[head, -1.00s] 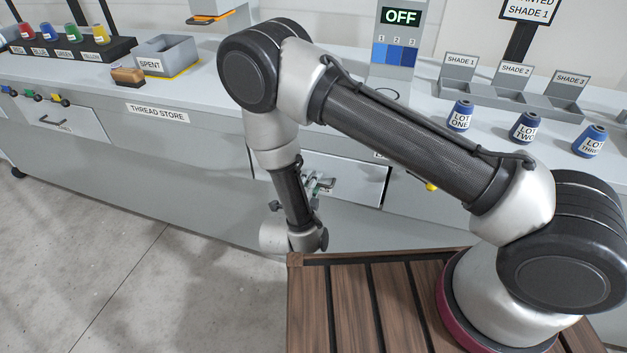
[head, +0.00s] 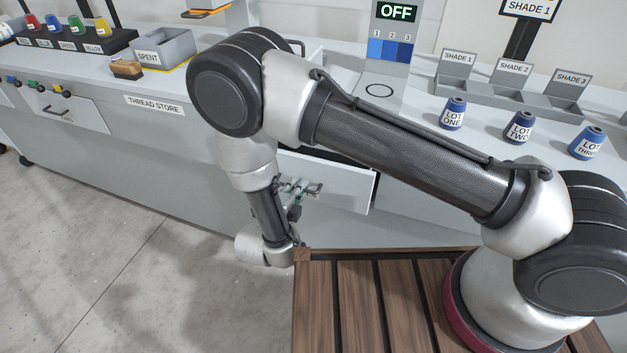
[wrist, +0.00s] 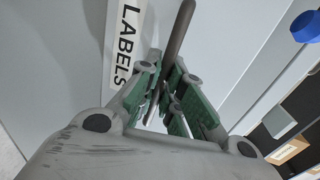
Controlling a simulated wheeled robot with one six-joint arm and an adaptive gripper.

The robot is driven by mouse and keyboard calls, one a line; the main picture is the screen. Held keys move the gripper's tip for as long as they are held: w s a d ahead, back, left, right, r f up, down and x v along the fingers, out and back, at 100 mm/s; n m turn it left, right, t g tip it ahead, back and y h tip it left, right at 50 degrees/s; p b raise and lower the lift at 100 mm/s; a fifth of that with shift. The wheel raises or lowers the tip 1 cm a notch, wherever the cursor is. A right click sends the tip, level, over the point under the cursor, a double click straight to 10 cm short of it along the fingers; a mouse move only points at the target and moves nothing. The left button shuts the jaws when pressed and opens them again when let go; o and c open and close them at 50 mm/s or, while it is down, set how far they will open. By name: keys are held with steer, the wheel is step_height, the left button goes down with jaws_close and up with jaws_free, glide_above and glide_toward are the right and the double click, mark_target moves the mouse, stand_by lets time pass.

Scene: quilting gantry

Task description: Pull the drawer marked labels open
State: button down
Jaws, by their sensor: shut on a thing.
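The drawer marked labels is partly open. Its pale front (head: 345,188) stands out from the counter in the head view, with a dark gap above it. In the wrist view the "LABELS" plate (wrist: 124,45) lies left of the bar handle (wrist: 180,30). My gripper (wrist: 162,100) has its green-padded fingers shut on that handle. In the head view my gripper (head: 299,189) is at the drawer front, partly hidden by my arm.
Spools marked lot one (head: 452,114), lot two (head: 519,128) and lot three (head: 587,143) stand on the counter at right. A grey "SPENT" bin (head: 165,48) is at left. Floor (head: 110,240) is clear in front of the counter at left.

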steer(key=f+v, duration=0.2)
steer(key=v, duration=0.9)
steer(key=s+f+v, duration=0.1)
steer(key=f+v, duration=0.1)
steer(key=v, duration=0.9)
steer(key=shift+s+a+f, duration=0.25)
steer(key=shift+a+f, duration=0.05)
steer(key=c, duration=1.5)
jaws_free()
steer(key=shift+c, duration=0.2)
steer(key=v, duration=1.2)
